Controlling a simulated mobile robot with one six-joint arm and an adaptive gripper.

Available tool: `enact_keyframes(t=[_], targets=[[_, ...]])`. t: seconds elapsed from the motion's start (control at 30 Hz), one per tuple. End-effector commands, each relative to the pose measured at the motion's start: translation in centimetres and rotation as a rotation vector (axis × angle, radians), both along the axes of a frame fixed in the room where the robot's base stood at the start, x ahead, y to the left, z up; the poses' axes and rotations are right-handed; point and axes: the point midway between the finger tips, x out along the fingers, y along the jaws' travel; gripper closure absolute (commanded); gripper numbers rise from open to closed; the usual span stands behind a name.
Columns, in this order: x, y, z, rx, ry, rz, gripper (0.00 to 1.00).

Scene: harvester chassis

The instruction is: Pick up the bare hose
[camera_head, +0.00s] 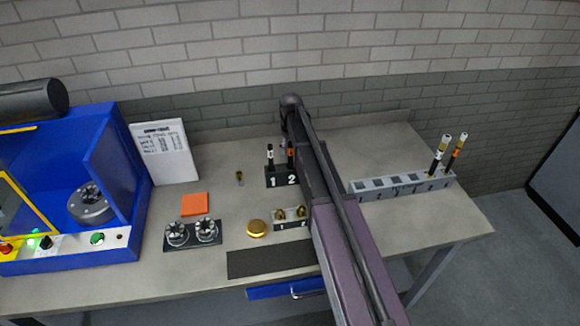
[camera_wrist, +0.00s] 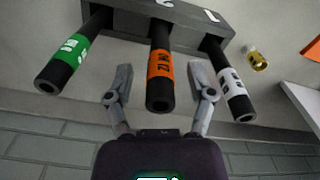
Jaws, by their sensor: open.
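Three bare black hoses stand in a dark numbered block (camera_head: 271,182), which also shows in the wrist view (camera_wrist: 190,12). One has a green label (camera_wrist: 68,55), one an orange label (camera_wrist: 160,68) and one a white label (camera_wrist: 231,80). The white-labelled (camera_head: 270,155) and orange-labelled (camera_head: 290,158) hoses also show in the head view; my arm hides the third. My gripper (camera_wrist: 161,78) is open, with one finger on each side of the orange-labelled hose. I see gaps between fingers and hose. The head view does not show the fingers clearly.
A grey rack (camera_head: 400,185) at right holds two hoses with fittings (camera_head: 447,140). A small brass fitting (camera_head: 239,178) lies left of the block. Nearer are a gold disc (camera_head: 257,228), two chuck-like parts (camera_head: 192,233) and an orange square (camera_head: 194,204). A blue machine (camera_head: 120,170) stands left.

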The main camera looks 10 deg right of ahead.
Motion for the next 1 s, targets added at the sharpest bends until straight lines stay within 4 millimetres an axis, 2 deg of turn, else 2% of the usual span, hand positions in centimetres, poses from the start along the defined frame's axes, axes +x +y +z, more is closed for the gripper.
enact_keyframes(t=[0.03,0.23,0.9,1.0], targets=[[-0.01,0.01,-0.77,0.000,0.000,0.000,0.30],[-0.01,0.04,-1.61,0.000,0.000,0.000,0.30],[0.00,0.10,-1.64,0.000,0.000,0.001,0.30],[-0.01,0.11,-1.64,0.000,0.000,0.001,0.60]])
